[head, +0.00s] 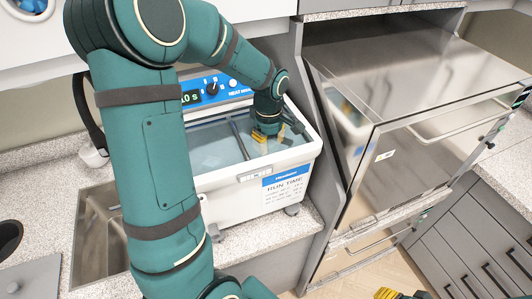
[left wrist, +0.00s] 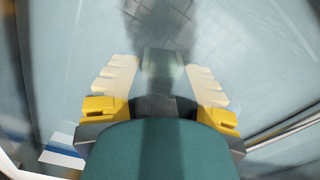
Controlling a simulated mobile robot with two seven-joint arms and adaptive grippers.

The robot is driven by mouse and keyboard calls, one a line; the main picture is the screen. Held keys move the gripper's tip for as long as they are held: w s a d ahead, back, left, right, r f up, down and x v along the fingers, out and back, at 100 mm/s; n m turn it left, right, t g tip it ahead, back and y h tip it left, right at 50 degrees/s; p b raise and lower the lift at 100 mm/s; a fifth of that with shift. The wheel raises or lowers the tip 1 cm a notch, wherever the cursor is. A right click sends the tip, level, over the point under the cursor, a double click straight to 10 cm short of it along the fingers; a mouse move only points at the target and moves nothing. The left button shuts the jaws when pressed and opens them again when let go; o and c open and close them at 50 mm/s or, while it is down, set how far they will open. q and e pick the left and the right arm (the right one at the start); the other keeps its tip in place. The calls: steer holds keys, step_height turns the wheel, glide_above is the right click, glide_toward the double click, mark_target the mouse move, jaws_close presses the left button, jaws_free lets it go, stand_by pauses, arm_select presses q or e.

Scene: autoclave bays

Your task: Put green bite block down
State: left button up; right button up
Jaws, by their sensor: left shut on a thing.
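My left gripper (head: 268,135) is low inside the open basin of a white bath unit (head: 215,190), over its pale blue interior. In the left wrist view, my left gripper (left wrist: 163,78) is shut on a blurred grey-green block (left wrist: 163,65), which I take as the green bite block. The block sits between the two pale fingertips, with yellow finger bases behind. I cannot tell whether it touches the basin floor. In the head view the block is too small to make out. My right gripper (head: 390,294) shows only as a yellow and dark bit at the bottom edge.
The bath unit has a blue control panel (head: 215,88) at its back and a raised rim. A steel cabinet (head: 385,120) stands close on the right. A sink (head: 100,235) is at left. A dark bar (head: 238,140) crosses the basin.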

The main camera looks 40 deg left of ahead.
mark_target(268, 153)
arm_select(q)
step_height(268, 153, down, 4)
steer(key=shift+r, duration=0.2)
steer(key=shift+f, duration=0.15)
steer(key=shift+f, duration=0.2)
steer(key=o, duration=0.9)
steer(key=shift+r, duration=0.1)
